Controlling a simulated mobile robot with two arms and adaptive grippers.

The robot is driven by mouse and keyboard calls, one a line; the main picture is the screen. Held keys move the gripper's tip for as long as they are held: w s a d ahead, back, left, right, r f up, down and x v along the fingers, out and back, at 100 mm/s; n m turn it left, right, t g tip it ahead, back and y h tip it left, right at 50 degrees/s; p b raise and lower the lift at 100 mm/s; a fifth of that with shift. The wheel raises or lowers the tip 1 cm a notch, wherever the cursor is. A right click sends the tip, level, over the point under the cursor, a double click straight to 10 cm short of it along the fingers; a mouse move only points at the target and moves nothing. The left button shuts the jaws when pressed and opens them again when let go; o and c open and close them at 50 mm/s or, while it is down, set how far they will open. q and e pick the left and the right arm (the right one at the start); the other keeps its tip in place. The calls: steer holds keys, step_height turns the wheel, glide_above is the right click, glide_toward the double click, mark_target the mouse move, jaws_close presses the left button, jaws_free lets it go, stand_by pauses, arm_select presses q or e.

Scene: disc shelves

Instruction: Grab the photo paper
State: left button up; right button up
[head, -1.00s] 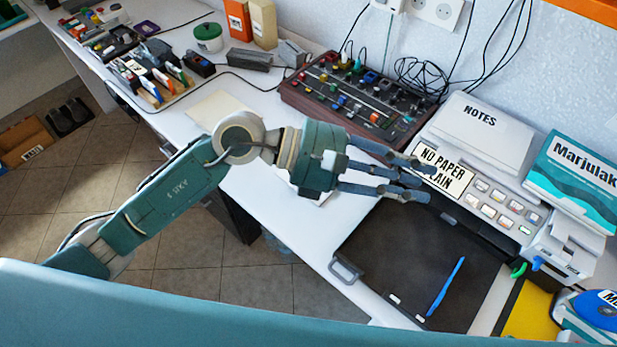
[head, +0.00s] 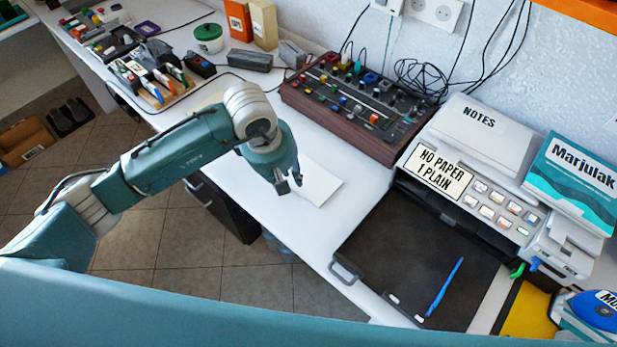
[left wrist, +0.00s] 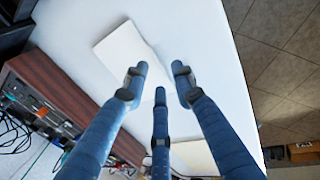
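A white sheet or thin stack of paper (head: 322,182) lies flat on the white desk, just right of my left gripper in the head view. It also shows beyond the fingertips in the left wrist view (left wrist: 122,50). A cream sheet (left wrist: 193,157) lies farther back on the desk, partly behind my fingers and arm. I cannot tell which one is photo paper. My left gripper (head: 287,185) points down above the desk, beside the white paper. Its three fingers (left wrist: 160,82) are apart with nothing between them. My right gripper is out of view.
A printer labelled "NO PAPER 1 PLAIN" (head: 440,172) stands at the right, its black tray (head: 400,250) open in front, a blue pen (head: 445,287) on it. A mixer panel (head: 362,107) stands behind. The desk's front edge drops to the floor.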

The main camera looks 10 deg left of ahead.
mark_target(293, 188)
arm_select(q)
steer(key=p+x, duration=0.1)
steer(key=x, duration=0.4)
steer(key=shift+w, duration=0.15)
jaws_close()
